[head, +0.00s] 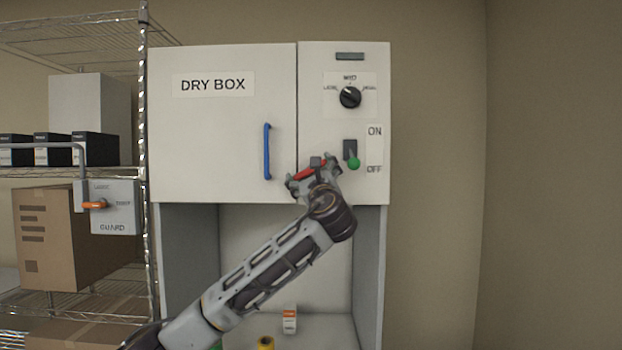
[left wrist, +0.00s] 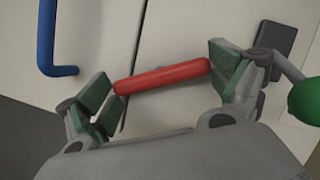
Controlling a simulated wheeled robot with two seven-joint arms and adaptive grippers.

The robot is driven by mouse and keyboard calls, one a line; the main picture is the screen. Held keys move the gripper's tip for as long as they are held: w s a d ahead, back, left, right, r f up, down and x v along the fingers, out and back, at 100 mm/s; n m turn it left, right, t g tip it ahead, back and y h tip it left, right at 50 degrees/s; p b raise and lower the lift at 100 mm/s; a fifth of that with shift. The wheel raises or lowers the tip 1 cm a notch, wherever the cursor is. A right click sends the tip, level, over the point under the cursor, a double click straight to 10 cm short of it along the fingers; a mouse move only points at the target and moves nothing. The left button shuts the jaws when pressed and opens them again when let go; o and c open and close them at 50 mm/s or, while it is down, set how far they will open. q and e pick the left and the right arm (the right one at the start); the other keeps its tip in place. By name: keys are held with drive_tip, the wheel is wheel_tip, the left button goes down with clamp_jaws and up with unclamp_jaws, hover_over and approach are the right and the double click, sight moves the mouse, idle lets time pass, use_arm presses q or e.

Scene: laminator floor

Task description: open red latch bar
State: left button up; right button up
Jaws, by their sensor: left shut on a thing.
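The red latch bar (head: 304,173) lies across the seam between the DRY BOX door (head: 222,130) and the narrower control panel (head: 319,118). It looks nearly level, with its right end a little higher. My left gripper (head: 315,170) is at the bar, in front of the panel's lower left. In the left wrist view, the red bar (left wrist: 162,77) spans between the green pads of my left gripper (left wrist: 165,83), which is shut on its two ends. The gripper hides part of the bar in the head view. My right gripper is not in view.
A blue door handle (head: 267,152) is just left of the gripper. A green-knobbed switch (head: 353,158) is close on its right, below a black dial (head: 350,97). A wire shelf with boxes and an orange-handled guard box (head: 115,215) stands left. An open bay lies below.

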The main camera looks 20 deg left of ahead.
use_arm(q)
drive_tip(key=n+g, duration=0.1)
drive_tip(key=n, duration=0.2)
drive_tip(key=n+g+y, duration=0.1)
drive_tip(key=n+g, duration=0.1)
drive_tip(key=n, duration=0.2)
drive_tip(key=n+g, duration=0.1)
drive_tip(key=n, duration=0.3)
drive_tip(key=shift+d+r+g+y, duration=0.15)
drive_tip(key=shift+d+g+y, duration=0.05)
drive_tip(key=shift+g+y, duration=0.1)
drive_tip(key=shift+n+g, duration=0.5)
drive_tip(key=shift+n, duration=1.1)
drive_tip(key=shift+w, duration=0.1)
drive_tip(key=o, duration=0.7)
drive_tip(key=shift+a, duration=0.1)
drive_tip(key=shift+r, duration=0.1)
drive_tip(key=v, duration=1.2)
drive_tip(key=shift+a, duration=0.1)
